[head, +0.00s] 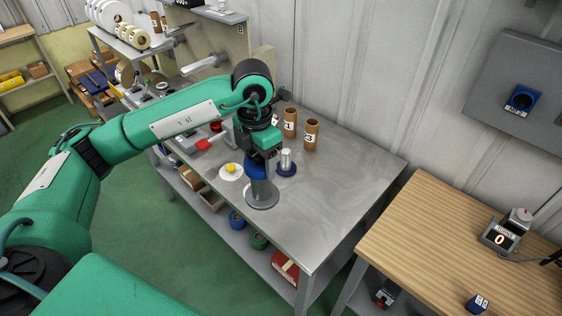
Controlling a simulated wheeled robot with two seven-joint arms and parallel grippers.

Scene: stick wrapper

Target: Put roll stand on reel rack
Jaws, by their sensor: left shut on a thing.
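My left gripper (259,160) is over the metal workbench, pointing down. It is shut on what looks like the roll stand (262,195), a grey post on a round flat grey base. The gripper covers its upper part. I cannot tell whether the base touches the bench top or is just above it. What looks like the reel rack (130,45) stands at the far upper left, holding white reels and yellowish rolls. My right gripper is not in view.
Close behind the held stand is a metal post on a dark blue base (287,168). A white disc with a yellow knob (231,170) lies to its left. Cardboard tubes (311,135) stand near the wall. The bench's right front (330,200) is clear. A wooden table (450,240) is at right.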

